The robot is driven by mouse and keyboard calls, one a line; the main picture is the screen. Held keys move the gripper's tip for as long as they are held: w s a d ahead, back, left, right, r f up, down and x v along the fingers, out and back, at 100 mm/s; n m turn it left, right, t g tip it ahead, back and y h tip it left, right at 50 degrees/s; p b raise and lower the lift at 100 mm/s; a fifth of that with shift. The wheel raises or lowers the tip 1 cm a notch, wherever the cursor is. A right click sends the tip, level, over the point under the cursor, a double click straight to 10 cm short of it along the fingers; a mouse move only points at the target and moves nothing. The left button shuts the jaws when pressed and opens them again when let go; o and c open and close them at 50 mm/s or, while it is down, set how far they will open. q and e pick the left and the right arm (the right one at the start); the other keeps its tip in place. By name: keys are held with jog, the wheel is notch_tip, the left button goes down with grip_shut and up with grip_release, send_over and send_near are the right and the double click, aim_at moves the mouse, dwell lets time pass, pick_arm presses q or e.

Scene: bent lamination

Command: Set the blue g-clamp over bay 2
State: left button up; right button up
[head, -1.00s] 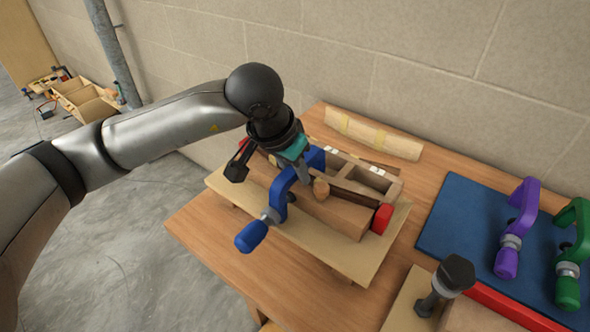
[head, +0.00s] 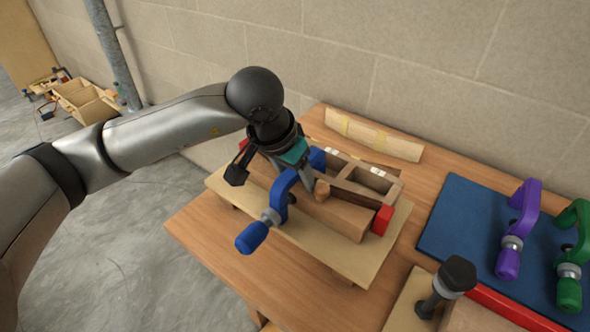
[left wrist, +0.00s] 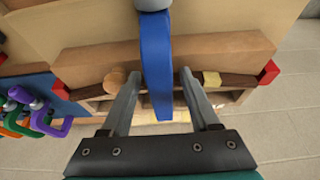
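The blue g-clamp (head: 283,197) stands across the wooden form (head: 335,212), with its screw handle hanging over the near side. In the left wrist view its blue frame (left wrist: 156,65) runs between my fingers. My left gripper (left wrist: 161,75) is open around the frame, with a clear gap on the right and little or none on the left. In the head view my left gripper (head: 304,172) is at the clamp's top. The form's open bays (head: 372,178) lie behind the front strip. Bay numbers are not readable, and my gripper hides some bays. My right gripper is not in view.
A purple clamp (head: 519,225) and a green clamp (head: 570,262) lie on the blue mat (head: 452,215) at right. A black-knobbed fixture (head: 446,283) stands in front. A pale wooden strip (head: 375,136) lies by the wall. Bare table shows at front left.

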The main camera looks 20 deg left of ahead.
pick_arm(q)
jog(key=shift+r, duration=0.15)
jog(key=shift+r, duration=0.3)
jog(key=p+v, duration=0.1)
jog(key=v, duration=1.3)
jog(key=shift+r, duration=0.2)
jog(key=shift+s, duration=0.15)
jog(key=shift+p+v, duration=1.9)
jog(key=shift+v, duration=1.1)
jog(key=shift+r, duration=0.1)
notch_tip(320, 180, up, 5)
jog(key=p, duration=0.3)
